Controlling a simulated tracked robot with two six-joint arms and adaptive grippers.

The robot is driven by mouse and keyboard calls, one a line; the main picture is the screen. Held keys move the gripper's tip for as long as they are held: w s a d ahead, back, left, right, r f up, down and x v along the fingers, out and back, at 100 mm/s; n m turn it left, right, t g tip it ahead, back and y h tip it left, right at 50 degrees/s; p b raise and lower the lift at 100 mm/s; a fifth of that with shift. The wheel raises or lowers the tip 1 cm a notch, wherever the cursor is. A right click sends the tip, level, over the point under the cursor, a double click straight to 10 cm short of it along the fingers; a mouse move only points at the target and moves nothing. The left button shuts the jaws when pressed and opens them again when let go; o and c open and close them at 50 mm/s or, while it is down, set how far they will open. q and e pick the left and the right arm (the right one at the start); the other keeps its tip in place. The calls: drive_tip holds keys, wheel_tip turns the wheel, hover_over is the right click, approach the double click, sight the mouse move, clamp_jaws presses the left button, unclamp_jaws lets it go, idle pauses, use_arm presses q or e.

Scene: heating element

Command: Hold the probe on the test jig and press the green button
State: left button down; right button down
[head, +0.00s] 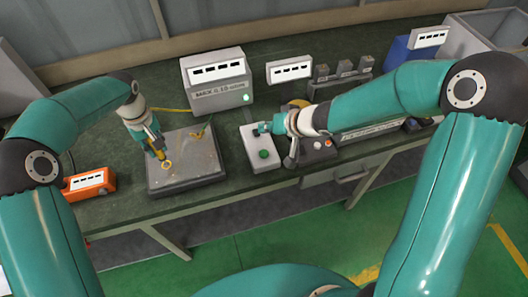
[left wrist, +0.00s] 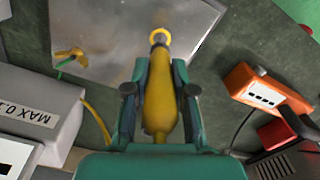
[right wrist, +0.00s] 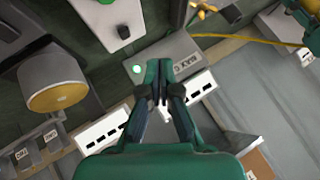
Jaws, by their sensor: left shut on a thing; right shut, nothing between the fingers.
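My left gripper (head: 153,145) is shut on the yellow probe (left wrist: 157,105), which points at the grey metal plate of the test jig (head: 185,182). A yellow ring (left wrist: 158,37) shows around the probe's tip over the plate; I cannot tell whether the tip touches. A white box (head: 251,138) right of the jig carries the green button (head: 263,154). My right gripper (head: 258,129) is shut and empty, over the back part of this box, with its tips beyond the button. In the right wrist view the white box (right wrist: 100,12) lies above the gripper, apart from the fingertips.
A grey tester (head: 215,82) with a lit green lamp (head: 246,99) stands behind. A yellow-green clip (left wrist: 68,57) is on the jig plate. An orange meter (head: 90,184) sits at the left. A round-topped device (right wrist: 58,95) stands near my right gripper.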

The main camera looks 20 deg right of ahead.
sight(266, 154)
use_arm(q)
drive_tip(key=shift+s+f, duration=0.2)
drive_tip(key=shift+f, duration=0.05)
use_arm(e)
drive_tip(key=shift+f, duration=0.2)
drive_tip(key=shift+f, duration=4.25)
drive_tip(key=shift+f, duration=0.15)
use_arm(q)
drive_tip(key=shift+w, duration=0.1)
use_arm(e)
drive_tip(key=shift+f, duration=0.25)
use_arm(q)
drive_tip(key=shift+r, duration=0.1)
use_arm(e)
drive_tip(key=shift+f, duration=0.45)
drive_tip(key=shift+r, duration=0.9)
